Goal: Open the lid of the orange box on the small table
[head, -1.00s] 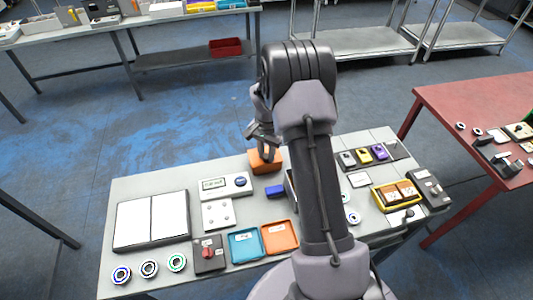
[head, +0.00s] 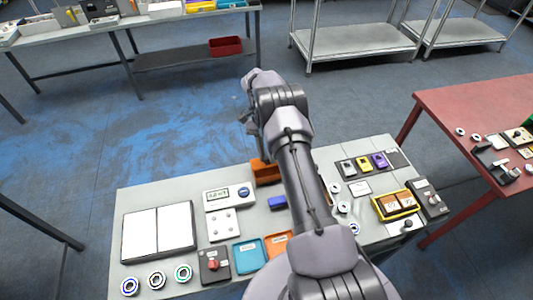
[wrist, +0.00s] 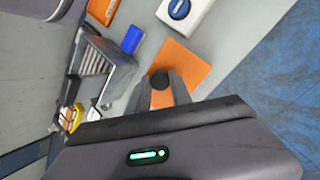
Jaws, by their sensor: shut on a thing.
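The orange box (head: 266,177) stands at the back edge of the small table (head: 150,193), partly hidden by my arm in the head view. In the wrist view its flat orange lid (wrist: 183,62) fills the middle, with a dark round knob (wrist: 160,79) near one edge. My gripper (wrist: 165,90) is shut on this knob. In the head view my fingers are hard to make out, and I cannot tell how far the lid is tilted.
Around the box are a white device with a blue button (head: 228,197), a small blue block (head: 277,202), and blue and orange trays (head: 250,253). A yellow bin (head: 398,204) is at the right. A red table (head: 460,120) stands further right. Open floor lies behind the box.

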